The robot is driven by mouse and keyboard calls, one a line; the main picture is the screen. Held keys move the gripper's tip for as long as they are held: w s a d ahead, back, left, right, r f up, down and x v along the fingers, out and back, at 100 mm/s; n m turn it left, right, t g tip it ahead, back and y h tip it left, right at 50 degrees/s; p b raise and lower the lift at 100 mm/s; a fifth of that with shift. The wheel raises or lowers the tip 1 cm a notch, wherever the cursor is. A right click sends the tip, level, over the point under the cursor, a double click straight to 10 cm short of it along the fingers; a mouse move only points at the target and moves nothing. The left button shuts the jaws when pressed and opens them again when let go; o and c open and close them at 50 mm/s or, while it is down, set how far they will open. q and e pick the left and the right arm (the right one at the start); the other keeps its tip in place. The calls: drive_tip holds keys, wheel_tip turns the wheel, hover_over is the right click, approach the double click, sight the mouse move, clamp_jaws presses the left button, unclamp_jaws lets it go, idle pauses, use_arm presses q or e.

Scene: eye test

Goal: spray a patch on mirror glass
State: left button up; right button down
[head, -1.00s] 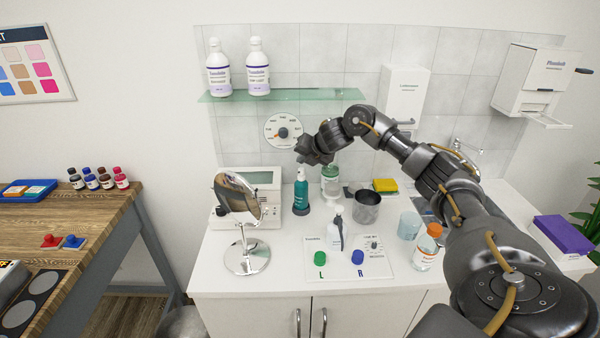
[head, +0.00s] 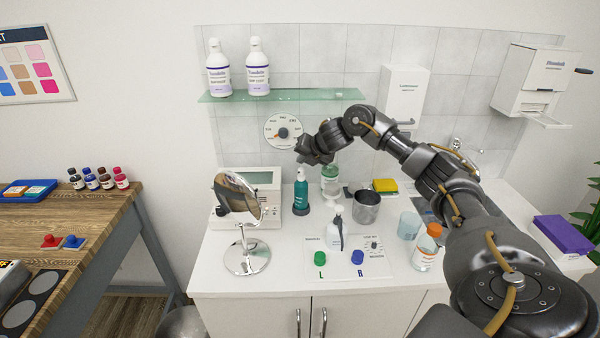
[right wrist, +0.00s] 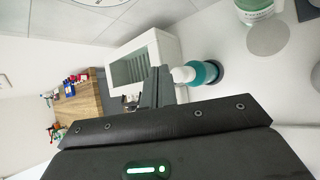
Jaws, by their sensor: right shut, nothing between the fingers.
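A round tilting mirror (head: 238,198) on a chrome stand (head: 246,259) stands at the left of the white counter. A teal bottle with a white top (head: 301,191) stands upright to its right; it also shows in the right wrist view (right wrist: 206,74). A pale bottle with a dark strip down its side (head: 334,234) stands on the white panel in front. My right gripper (head: 308,156) is shut and empty, above the teal bottle and apart from it in the head view. Its fingers (right wrist: 159,86) also show in the right wrist view. My left gripper is out of view.
A grey metal cup (head: 367,207), a yellow sponge (head: 385,186) and an orange-capped bottle (head: 427,248) stand to the right. A white device with a screen (head: 262,180) is behind the mirror. A glass shelf (head: 310,95) with two bottles hangs above.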

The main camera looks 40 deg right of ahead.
drive_tip(key=shift+f, duration=0.1)
drive_tip(key=shift+s+f, duration=0.1)
drive_tip(key=shift+f, duration=0.25)
drive_tip(key=shift+f+b, duration=0.55)
drive_tip(key=shift+f, duration=0.1)
idle(0.9)
drive_tip(key=shift+r+p, duration=1)
drive_tip(key=shift+r, duration=0.1)
wheel_tip(320, 180, up, 6)
drive_tip(key=p, duration=0.5)
drive_tip(key=shift+p, duration=0.3)
idle(1.9)
